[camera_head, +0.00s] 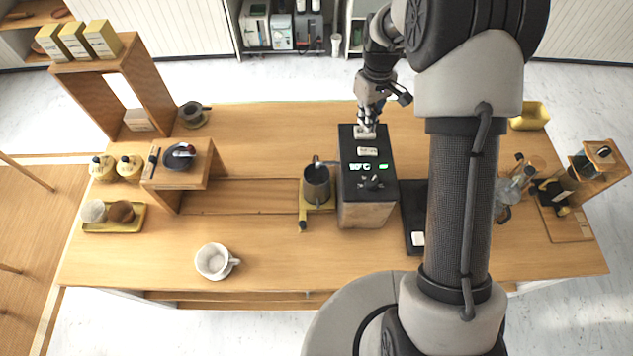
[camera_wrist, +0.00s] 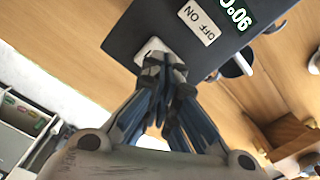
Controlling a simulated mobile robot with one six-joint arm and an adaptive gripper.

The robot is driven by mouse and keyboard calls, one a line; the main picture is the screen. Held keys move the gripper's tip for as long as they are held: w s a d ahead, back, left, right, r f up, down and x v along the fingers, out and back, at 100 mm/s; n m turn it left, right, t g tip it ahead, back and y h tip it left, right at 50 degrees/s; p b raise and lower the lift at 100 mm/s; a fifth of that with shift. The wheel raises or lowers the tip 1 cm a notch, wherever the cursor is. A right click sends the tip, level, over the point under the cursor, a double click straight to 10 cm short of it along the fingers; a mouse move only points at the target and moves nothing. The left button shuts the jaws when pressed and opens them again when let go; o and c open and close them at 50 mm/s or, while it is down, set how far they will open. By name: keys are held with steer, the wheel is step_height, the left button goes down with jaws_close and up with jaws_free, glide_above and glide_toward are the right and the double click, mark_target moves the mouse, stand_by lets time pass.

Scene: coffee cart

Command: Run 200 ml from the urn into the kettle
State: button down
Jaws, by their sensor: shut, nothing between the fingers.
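The urn (camera_head: 368,215) is a wooden box with a black top, near the middle of the table. Its lit display (camera_head: 360,167) shows digits and a green mark. The dark kettle (camera_head: 317,188) stands upright at the urn's left side, on a yellow base (camera_head: 303,212), close to the spout. I cannot see the water level inside. My gripper (camera_head: 366,126) is shut and empty at the urn's far end, at a white switch (camera_wrist: 153,48) beside an OFF ON label (camera_wrist: 199,23). The fingertips (camera_wrist: 166,72) cover part of the switch; I cannot tell its position.
A white mug (camera_head: 213,262) stands at the front left. A wooden shelf (camera_head: 205,170) with a dark dish is left of the kettle. A black scale (camera_head: 410,245) lies right of the urn, and glassware (camera_head: 510,185) stands farther right. The front middle is clear.

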steer(key=shift+f+b, duration=0.75)
steer(key=shift+f, duration=0.4)
stand_by(0.5)
steer(key=shift+r+p, duration=0.75)
steer(key=shift+r, duration=0.45)
steer(key=shift+f+b, duration=0.85)
steer(key=shift+f, duration=0.45)
stand_by(0.8)
steer(key=shift+r, duration=0.15)
steer(key=shift+r+p, duration=0.8)
steer(key=shift+r, duration=0.35)
steer(key=shift+r, duration=0.1)
stand_by(1.2)
steer(key=shift+r+p, duration=1.65)
steer(key=shift+r, duration=0.75)
